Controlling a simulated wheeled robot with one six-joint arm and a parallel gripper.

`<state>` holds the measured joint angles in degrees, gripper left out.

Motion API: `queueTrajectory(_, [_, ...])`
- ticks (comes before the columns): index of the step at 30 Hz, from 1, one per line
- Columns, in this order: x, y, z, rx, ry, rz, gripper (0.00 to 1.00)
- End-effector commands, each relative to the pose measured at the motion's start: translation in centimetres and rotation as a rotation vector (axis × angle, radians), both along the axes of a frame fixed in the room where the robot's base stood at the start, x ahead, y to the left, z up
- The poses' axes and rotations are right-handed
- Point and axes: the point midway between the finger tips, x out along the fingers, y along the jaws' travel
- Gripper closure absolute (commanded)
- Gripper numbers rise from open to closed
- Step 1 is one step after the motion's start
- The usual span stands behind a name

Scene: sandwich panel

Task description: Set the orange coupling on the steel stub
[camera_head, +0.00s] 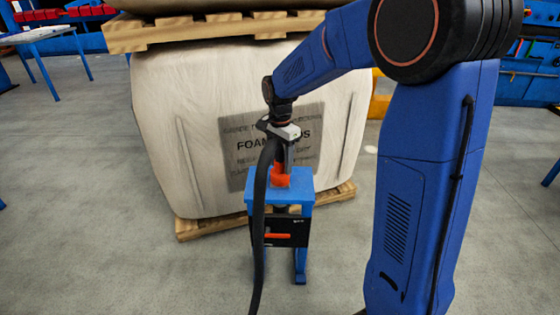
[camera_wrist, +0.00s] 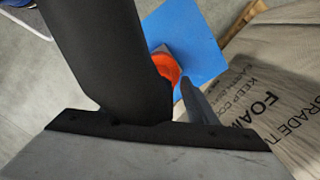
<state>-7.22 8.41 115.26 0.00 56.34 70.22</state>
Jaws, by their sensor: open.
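The orange coupling (camera_head: 280,178) is at the top of a small blue stand (camera_head: 254,198), below my gripper (camera_head: 287,158). In the wrist view the coupling (camera_wrist: 168,68) shows as an orange ring over the blue top, partly hidden by a broad black hose. My gripper points down, close above the coupling, with its jaws open; a grey finger (camera_wrist: 197,102) shows beside the hose. I cannot make out the steel stub; it may be hidden by the coupling. Whether the coupling is fully seated cannot be told.
The black hose (camera_head: 258,220) hangs from near my gripper down past the front left of the stand to the floor. A large wrapped foam bale (camera_head: 190,125) on a wooden pallet (camera_head: 195,229) stands close behind. The floor left of the stand is clear.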

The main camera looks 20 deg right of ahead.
Motion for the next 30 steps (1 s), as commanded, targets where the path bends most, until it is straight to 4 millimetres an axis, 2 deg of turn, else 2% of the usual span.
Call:
queueTrajectory(5, [0.0, 0.0, 0.6, 0.000, -0.001, 0.000, 0.47])
queueTrajectory(8, [0.1, 0.0, 1.8, 0.000, -0.002, 0.000, 0.47])
queueTrajectory(24, [0.1, 0.0, 12.3, 0.000, -0.003, 0.000, 0.47])
queueTrajectory(30, [0.1, 0.0, 15.5, 0.000, -0.002, 0.000, 0.47])
